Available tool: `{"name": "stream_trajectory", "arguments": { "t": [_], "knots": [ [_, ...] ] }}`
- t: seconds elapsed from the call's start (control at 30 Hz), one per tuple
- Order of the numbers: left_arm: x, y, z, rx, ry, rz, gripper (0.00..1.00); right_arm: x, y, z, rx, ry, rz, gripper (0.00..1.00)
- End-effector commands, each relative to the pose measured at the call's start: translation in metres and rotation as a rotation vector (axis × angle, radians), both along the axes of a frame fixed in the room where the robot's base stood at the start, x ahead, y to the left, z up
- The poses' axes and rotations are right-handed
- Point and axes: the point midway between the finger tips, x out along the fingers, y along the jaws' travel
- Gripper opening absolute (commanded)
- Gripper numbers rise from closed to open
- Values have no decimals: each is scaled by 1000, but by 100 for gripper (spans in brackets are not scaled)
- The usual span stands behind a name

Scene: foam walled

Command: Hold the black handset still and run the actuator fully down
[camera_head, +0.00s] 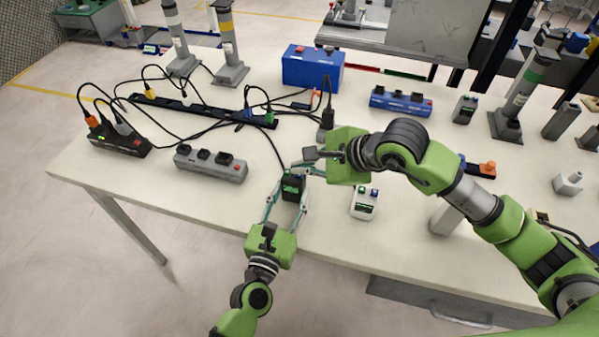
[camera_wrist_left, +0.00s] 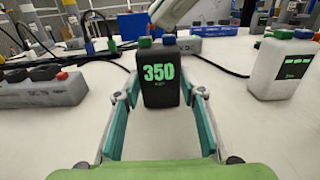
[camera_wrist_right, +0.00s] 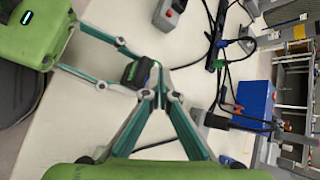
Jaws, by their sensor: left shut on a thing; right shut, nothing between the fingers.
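The black handset (camera_head: 292,187) stands upright near the table's front edge. In the left wrist view the handset (camera_wrist_left: 160,78) shows a green "350" on its front, with a green and a blue button on top. My left gripper (camera_head: 288,200) is shut on its sides. My right gripper (camera_head: 308,166) is shut and empty, its tips close by the handset's top; I cannot tell whether they touch a button. In the right wrist view the handset (camera_wrist_right: 136,75) is partly behind the fingers. Banded columns stand at the back left (camera_head: 228,72) and right (camera_head: 507,122); which is the actuator is unclear.
A white handset (camera_head: 364,206) stands just right of the black one. A grey socket strip (camera_head: 211,164) lies to the left. A blue box (camera_head: 312,68), a blue unit (camera_head: 401,101) and a black power strip (camera_head: 200,112) with loose cables lie behind.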

Motion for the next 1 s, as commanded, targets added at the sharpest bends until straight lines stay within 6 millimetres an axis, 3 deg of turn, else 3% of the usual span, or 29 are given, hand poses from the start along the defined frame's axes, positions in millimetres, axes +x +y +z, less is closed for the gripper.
{"name": "stream_trajectory", "arguments": {
  "t": [1.0],
  "knots": [
    [0,0,0,0,0,0,13,0,-1,-10,-2,2,-1,0]
  ]
}}
